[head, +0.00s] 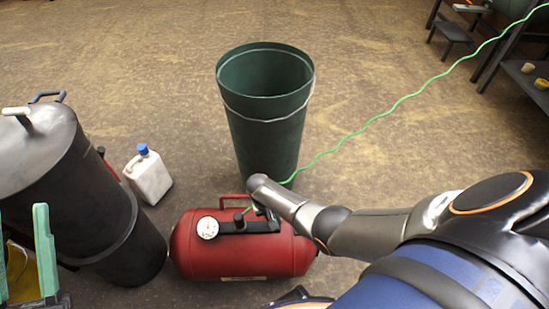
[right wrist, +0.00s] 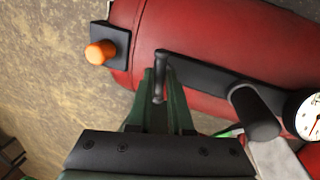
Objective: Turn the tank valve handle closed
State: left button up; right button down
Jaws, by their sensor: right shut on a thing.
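The red air tank (head: 240,258) lies on its side on the floor, with a round gauge (head: 207,228) and a black knob (head: 239,219) on top. In the right wrist view the dark valve handle (right wrist: 161,60) is a thin lever on the tank's black bar. My right gripper (right wrist: 160,78) is shut on this lever, its green fingers on either side of it. In the head view my right forearm hides most of that grip. My left gripper (head: 24,215) is at the lower left edge, its green fingers apart and empty, away from the tank.
A tall green bin (head: 265,125) stands behind the tank. A black drum (head: 70,190) and a white jug with a blue cap (head: 150,178) stand to the left. A green hose (head: 400,105) runs to the upper right. An orange knob (right wrist: 100,52) sits at the tank's end.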

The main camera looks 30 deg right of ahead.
jog(key=shift+m, duration=0.5)
pick_arm(q)
jog(key=shift+s+d+r+m+h, duration=0.1)
jog(key=shift+s+r+m+h, duration=0.2)
jog(key=shift+s+r+h, duration=0.25)
pick_arm(e)
jog(key=shift+m, duration=0.4)
pick_arm(q)
jog(key=shift+w, duration=0.15)
jog(key=shift+y, duration=0.25)
pick_arm(e)
jog(key=c, duration=0.8)
grip_release()
jog(key=shift+c, duration=0.2)
pick_arm(q)
jog(key=shift+w, duration=0.1)
pick_arm(e)
jog(key=shift+r, duration=0.1)
